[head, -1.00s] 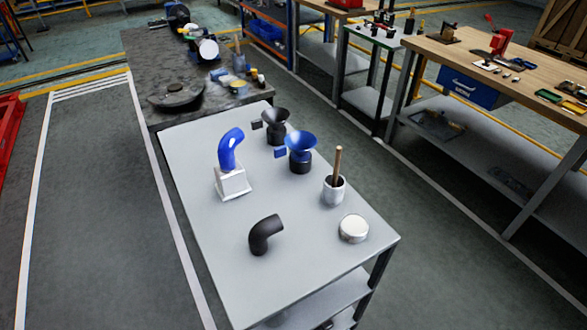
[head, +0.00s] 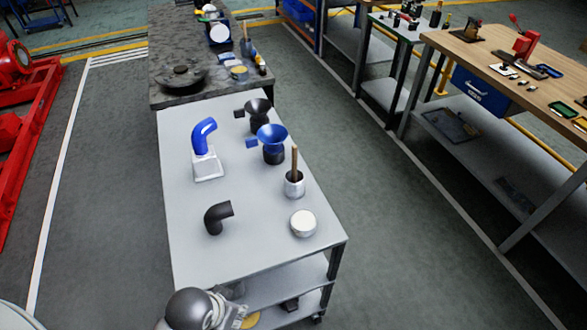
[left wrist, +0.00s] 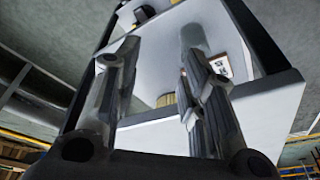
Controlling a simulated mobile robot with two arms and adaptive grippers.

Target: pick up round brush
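A wooden handle (head: 295,160), probably that of the round brush, stands upright in a light cup (head: 294,186) on the grey table (head: 262,215). The brush's lower end is hidden inside the cup. My left gripper (head: 238,316) is low at the near end of the table, well away from the cup. In the left wrist view its two fingers (left wrist: 160,80) are spread apart with nothing between them, facing the table's edge and shelves. My right gripper is not in view.
A red machine (head: 30,130) stands left; a wooden workbench (head: 500,65) stands right.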

